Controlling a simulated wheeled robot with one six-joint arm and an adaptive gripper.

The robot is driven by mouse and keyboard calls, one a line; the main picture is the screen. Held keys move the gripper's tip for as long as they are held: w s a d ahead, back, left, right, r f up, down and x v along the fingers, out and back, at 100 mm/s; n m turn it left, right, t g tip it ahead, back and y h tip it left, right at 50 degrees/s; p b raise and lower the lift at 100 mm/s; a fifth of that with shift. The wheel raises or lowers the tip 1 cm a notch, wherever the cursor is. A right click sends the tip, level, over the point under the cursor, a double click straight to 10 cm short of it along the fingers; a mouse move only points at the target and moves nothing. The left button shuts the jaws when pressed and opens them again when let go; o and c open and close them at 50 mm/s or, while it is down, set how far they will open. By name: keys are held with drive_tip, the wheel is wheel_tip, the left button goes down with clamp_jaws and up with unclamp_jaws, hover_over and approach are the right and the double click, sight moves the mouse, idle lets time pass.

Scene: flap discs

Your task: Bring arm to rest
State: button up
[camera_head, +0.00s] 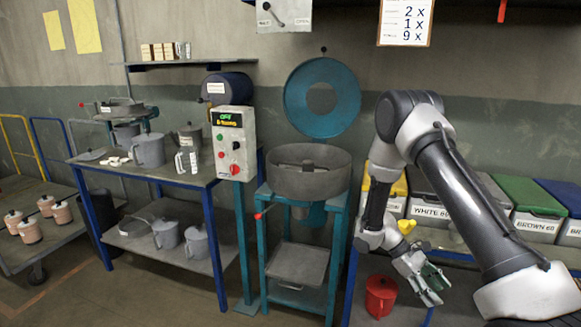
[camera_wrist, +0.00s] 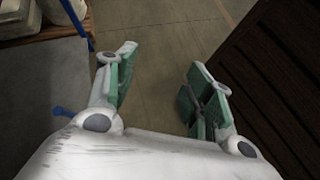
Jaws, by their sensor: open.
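My gripper (camera_head: 430,281) hangs at the end of my arm on the right side of the head view, pointing down and to the right. In the wrist view my gripper (camera_wrist: 158,95) has its two green-padded fingers spread wide apart. Nothing is between them, and bare floor (camera_wrist: 160,50) shows through the gap. My arm is bent, with its elbow raised in front of the bins.
A red lidded pot (camera_head: 381,296) stands on the lower shelf left of my gripper. Lidded bins, including one marked white (camera_head: 430,212), line the table behind my arm. A teal-framed mixer (camera_head: 308,172) and a bench with grey jugs (camera_head: 148,150) stand to the left.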

drive_tip(key=s+a+r+m+t+y, duration=0.1)
drive_tip(key=s+r, duration=0.5)
drive_tip(key=r, duration=0.6)
drive_tip(key=s+a+r+m+t+y, duration=0.2)
drive_tip(key=s+r+m+t+y, duration=0.2)
drive_tip(key=r, duration=0.9)
drive_tip(key=s+a+r+m+t+y, duration=0.2)
drive_tip(key=s+r+t, duration=0.4)
drive_tip(key=s+r, duration=0.3)
wheel_tip(320, 180, up, 3)
drive_tip(key=shift+s+r+m+y, duration=0.2)
drive_tip(key=shift+s+m+y, duration=0.05)
drive_tip(key=shift+m+y, duration=0.4)
